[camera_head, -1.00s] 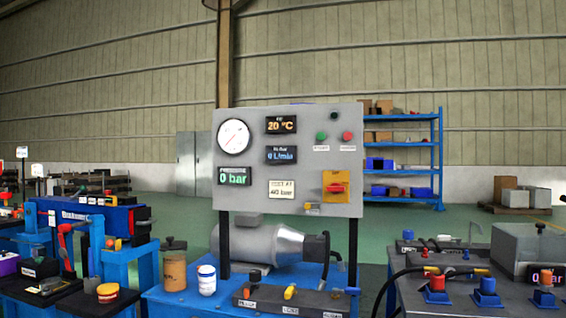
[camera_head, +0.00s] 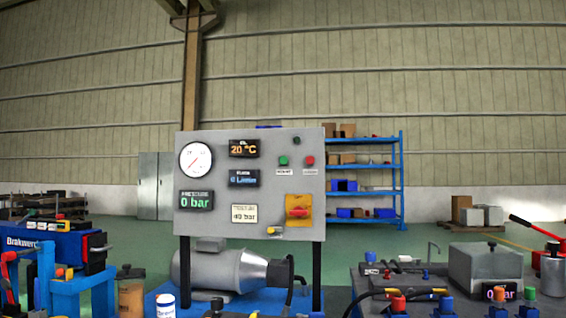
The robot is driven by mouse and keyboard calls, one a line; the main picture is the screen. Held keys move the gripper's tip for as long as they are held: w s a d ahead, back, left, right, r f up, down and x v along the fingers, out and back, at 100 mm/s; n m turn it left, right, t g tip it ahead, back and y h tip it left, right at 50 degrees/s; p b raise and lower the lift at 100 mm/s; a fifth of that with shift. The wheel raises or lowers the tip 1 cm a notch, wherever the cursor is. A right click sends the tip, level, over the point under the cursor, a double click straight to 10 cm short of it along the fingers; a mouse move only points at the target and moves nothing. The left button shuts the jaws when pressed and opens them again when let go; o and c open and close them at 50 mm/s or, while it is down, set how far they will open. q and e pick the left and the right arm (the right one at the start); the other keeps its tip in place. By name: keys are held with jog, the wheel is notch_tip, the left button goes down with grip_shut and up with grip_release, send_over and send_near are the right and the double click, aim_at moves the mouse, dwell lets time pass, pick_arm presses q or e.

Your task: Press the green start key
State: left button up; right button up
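The green start key (camera_head: 283,160) is a small round green button on the upper right of the grey control panel (camera_head: 222,226). A white label (camera_head: 284,172) sits under it, its text too small to read. A red button (camera_head: 310,160) is just to its right. Nothing covers the green key and nothing touches it. Neither of my grippers shows in the head view.
The panel also carries a round gauge (camera_head: 196,160), displays and a red switch on a yellow plate (camera_head: 298,209). A motor (camera_head: 220,270) sits below it. Benches with equipment stand left and right. Green floor (camera_head: 350,240) shows behind.

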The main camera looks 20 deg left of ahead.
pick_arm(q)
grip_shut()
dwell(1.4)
